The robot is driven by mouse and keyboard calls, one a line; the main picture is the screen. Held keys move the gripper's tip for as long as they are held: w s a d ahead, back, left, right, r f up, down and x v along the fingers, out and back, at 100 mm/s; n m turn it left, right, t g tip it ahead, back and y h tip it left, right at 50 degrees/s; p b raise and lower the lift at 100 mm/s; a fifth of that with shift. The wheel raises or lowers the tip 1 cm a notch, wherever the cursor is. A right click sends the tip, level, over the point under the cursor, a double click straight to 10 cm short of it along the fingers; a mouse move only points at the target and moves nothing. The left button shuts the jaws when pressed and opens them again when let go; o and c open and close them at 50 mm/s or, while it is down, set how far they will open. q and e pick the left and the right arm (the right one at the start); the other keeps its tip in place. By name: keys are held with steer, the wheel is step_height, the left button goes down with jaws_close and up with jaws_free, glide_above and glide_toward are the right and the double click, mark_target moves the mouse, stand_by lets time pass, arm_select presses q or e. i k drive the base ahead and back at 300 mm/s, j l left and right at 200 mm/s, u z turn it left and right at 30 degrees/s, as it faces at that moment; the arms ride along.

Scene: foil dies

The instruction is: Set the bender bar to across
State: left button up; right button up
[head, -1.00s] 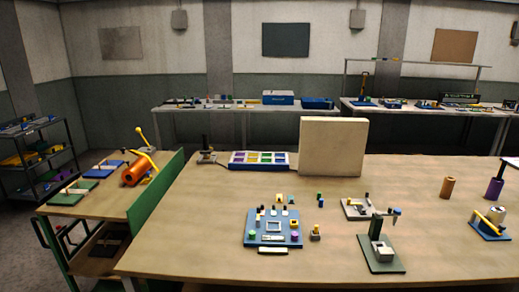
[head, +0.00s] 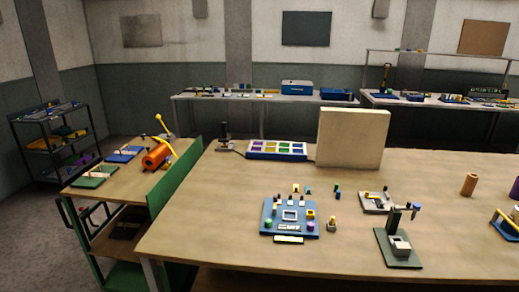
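I cannot tell for sure which thing is the bender bar. An orange cylinder with a yellow lever (head: 158,157) lies on the side cart at the left. A light grey plate with small dark posts and an arm (head: 384,202) lies on the main table, right of centre. A green base with a dark upright post and a grey block (head: 398,247) stands just in front of it. At the right edge, a blue base with a yellow bar (head: 507,224) is partly cut off. Neither of my grippers is in view.
The wide wooden table (head: 210,225) has clear room at its front left. A blue board with small parts (head: 290,230) lies mid-table. A beige upright panel (head: 352,138) and a tray with coloured compartments (head: 276,150) stand at the back. A green panel (head: 174,180) edges the side cart.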

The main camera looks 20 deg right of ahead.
mark_target(385, 189)
steer(key=l+z, duration=0.1)
steer(key=z, duration=1.55)
